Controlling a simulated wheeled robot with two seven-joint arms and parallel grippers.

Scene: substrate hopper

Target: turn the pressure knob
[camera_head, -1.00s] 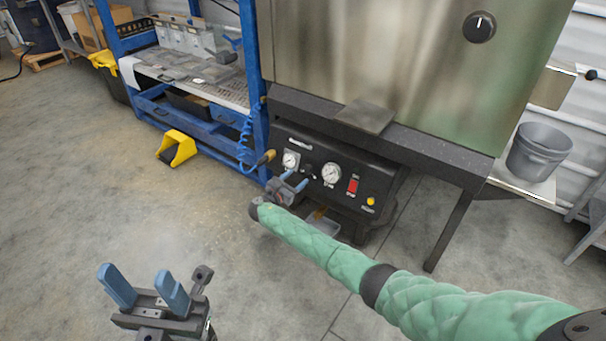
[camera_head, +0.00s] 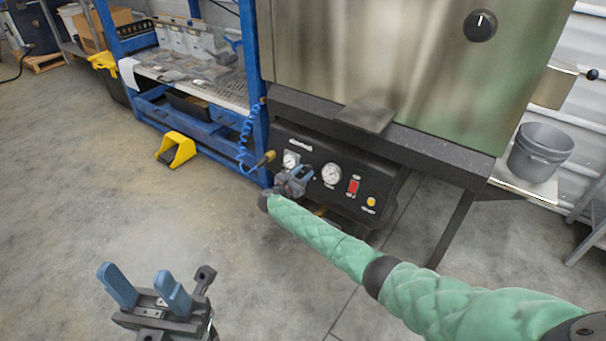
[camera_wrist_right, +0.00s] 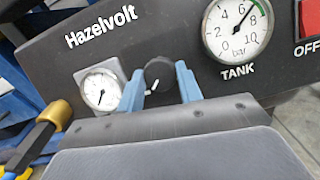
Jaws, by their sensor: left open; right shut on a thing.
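The pressure knob (camera_wrist_right: 160,74) is a small round black knob with a white pointer mark, on the black panel between two gauges in the right wrist view. My right gripper (camera_head: 298,175) is at the panel in the head view and hides the knob there. In the right wrist view its two blue fingers stand on either side of the knob, shut on it. The white pointer mark is at the knob's lower left. My left gripper (camera_head: 135,276) is open and empty at the lower left of the head view, above the floor, far from the panel.
A small gauge (camera_wrist_right: 101,90) sits left of the knob and the larger tank gauge (camera_wrist_right: 236,30) right of it. A red switch (camera_head: 353,187) and yellow button (camera_head: 371,202) are further right. The steel hopper (camera_head: 400,70) overhangs the panel. A yellow foot pedal (camera_head: 177,148) stands on the floor.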

